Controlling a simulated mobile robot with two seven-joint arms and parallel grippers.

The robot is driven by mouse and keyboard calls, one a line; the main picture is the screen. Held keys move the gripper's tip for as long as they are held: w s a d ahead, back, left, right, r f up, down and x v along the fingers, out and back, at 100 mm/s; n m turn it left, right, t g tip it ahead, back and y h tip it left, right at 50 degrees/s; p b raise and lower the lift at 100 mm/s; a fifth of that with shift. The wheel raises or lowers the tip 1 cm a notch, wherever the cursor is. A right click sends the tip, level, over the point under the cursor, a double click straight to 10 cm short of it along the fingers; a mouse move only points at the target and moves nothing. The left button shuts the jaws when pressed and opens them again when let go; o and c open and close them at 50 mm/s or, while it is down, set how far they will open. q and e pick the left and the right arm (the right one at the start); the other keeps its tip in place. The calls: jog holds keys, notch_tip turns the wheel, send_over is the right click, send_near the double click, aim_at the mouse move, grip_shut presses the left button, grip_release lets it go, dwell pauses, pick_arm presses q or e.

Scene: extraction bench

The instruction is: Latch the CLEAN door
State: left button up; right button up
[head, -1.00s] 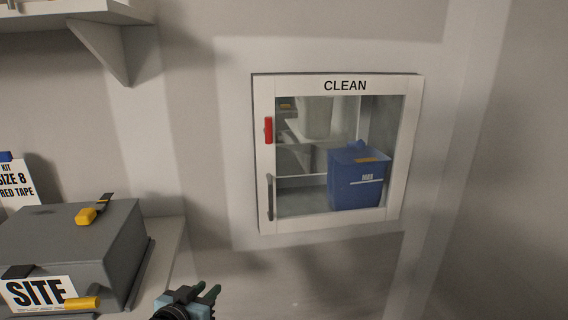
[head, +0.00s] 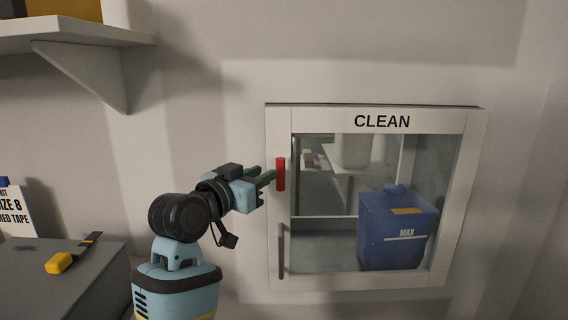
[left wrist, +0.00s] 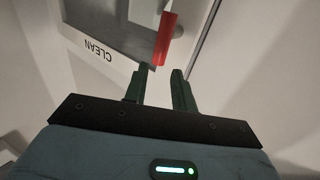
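The CLEAN door (head: 376,122) is a white-framed glass door in the wall, and it looks closed in its frame. Its red latch (head: 281,174) stands upright on the left side of the frame, above a grey bar handle (head: 281,250). My left gripper (head: 268,174) is at the latch's left side, with its green fingers pointing at it. In the left wrist view the fingers (left wrist: 162,76) are apart with nothing between them, and the red latch (left wrist: 165,39) lies just beyond their tips. Contact with the latch cannot be made out. My right gripper is out of view.
A grey case (head: 85,275) with a yellow-handled tool (head: 68,258) is at the lower left. A white shelf (head: 75,32) juts out at the upper left. The wall around the door is clear.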

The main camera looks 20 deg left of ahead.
aim_at(278, 166)
pick_arm(q)
jog(key=shift+x, duration=3.95)
grip_shut()
